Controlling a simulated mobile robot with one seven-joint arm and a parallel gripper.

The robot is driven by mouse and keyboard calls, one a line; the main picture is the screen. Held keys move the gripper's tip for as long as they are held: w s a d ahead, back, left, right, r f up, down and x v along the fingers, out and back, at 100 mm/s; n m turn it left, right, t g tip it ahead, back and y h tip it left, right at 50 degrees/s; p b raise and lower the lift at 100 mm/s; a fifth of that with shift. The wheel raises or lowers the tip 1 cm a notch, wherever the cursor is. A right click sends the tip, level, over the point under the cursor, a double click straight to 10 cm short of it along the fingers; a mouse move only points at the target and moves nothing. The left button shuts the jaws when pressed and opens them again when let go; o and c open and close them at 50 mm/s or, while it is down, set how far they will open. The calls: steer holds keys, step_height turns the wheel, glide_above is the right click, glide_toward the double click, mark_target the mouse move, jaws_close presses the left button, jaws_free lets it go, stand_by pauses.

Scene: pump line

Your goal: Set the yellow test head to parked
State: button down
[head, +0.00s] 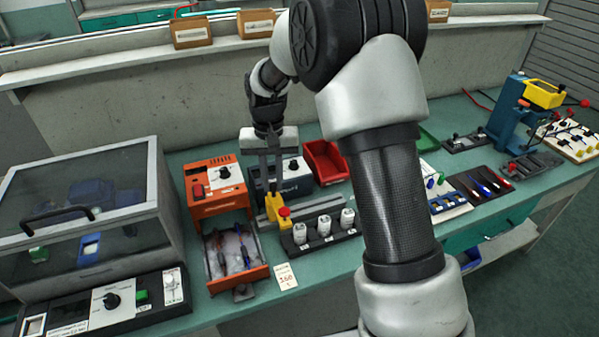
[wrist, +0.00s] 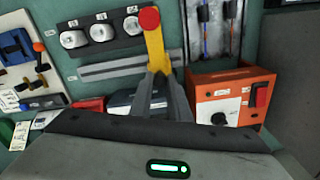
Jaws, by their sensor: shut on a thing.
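The yellow test head (head: 277,209) has a red knob and stands at the left part of a grey rail (head: 318,209) on the bench. In the wrist view the yellow test head (wrist: 155,48) rises from between my fingers, its red knob at the top. My gripper (head: 270,188) points down and is shut on the yellow test head; its fingers (wrist: 157,95) hide the lower part of the head in the wrist view. No marking for a parked position can be made out.
A rack with several white bottles (head: 324,231) stands in front of the rail. An orange unit (head: 214,185) and an open orange drawer (head: 236,257) are on the left. A dark box (head: 285,178) and red bin (head: 326,160) stand behind. A clear-lidded cabinet (head: 159,200) is far left.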

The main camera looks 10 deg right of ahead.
steer(key=shift+s+a, duration=0.15)
steer(key=shift+a, duration=0.75)
steer(key=shift+s+a, duration=0.15)
steer(key=shift+a, duration=0.7)
steer(key=c, duration=1.7)
jaws_free()
steer(key=shift+a, duration=0.1)
steer(key=shift+o, duration=0.2)
step_height(320, 180, up, 18)
steer(key=p, duration=0.2)
steer(key=shift+f, duration=0.25)
